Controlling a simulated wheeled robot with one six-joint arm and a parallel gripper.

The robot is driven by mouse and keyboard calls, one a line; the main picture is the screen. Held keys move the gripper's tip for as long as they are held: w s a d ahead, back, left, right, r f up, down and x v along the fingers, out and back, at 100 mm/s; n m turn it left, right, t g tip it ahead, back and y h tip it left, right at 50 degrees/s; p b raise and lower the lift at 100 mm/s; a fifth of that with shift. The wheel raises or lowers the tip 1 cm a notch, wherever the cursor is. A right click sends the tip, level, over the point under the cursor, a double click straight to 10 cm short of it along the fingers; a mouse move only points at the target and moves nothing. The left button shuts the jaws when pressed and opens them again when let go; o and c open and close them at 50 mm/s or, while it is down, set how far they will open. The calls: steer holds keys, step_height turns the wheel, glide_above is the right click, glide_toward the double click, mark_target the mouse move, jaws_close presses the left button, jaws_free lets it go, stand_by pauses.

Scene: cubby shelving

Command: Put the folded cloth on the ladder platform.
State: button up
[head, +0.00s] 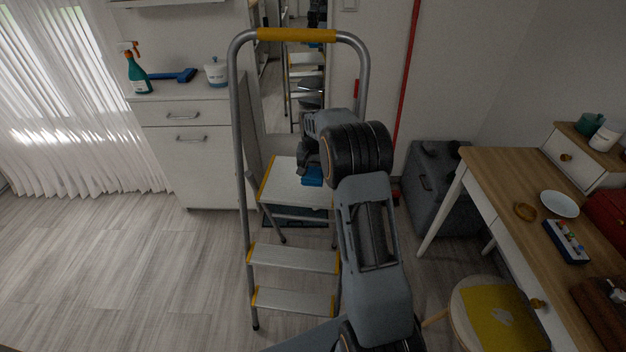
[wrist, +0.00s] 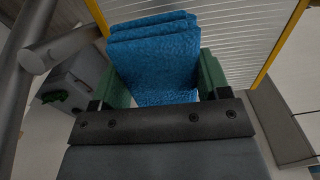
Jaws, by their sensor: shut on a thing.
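The folded cloth (wrist: 155,60) is blue and layered, and in the wrist view it sits between the two green fingers of my gripper (wrist: 163,85). My gripper is shut on it. In the head view a small blue part of the cloth (head: 313,176) shows at the right side of the ladder platform (head: 290,187), with my arm covering the rest. The platform is pale with yellow side edges, and in the wrist view its ribbed surface (wrist: 240,45) lies behind the cloth. I cannot tell whether the cloth touches the platform.
The ladder's grey rail (head: 240,150) rises left of my arm, topped by a yellow grip (head: 296,34). A white cabinet (head: 195,150) stands behind left. A wooden desk (head: 510,180) and a stool with a yellow item (head: 498,315) are at right. Floor at left is clear.

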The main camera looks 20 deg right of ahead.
mark_target(313, 172)
steer(key=shift+w+d+f, duration=0.2)
steer(key=shift+w+f, duration=0.3)
steer(key=shift+f, duration=0.15)
steer(key=shift+w+d+f, duration=0.2)
steer(key=shift+w+f, duration=0.25)
steer(key=shift+f, duration=0.2)
steer(key=shift+w+f, duration=0.15)
steer(key=shift+f, duration=1.55)
steer(key=shift+f+b, duration=0.15)
steer(key=shift+b, duration=0.15)
steer(key=o, duration=0.8)
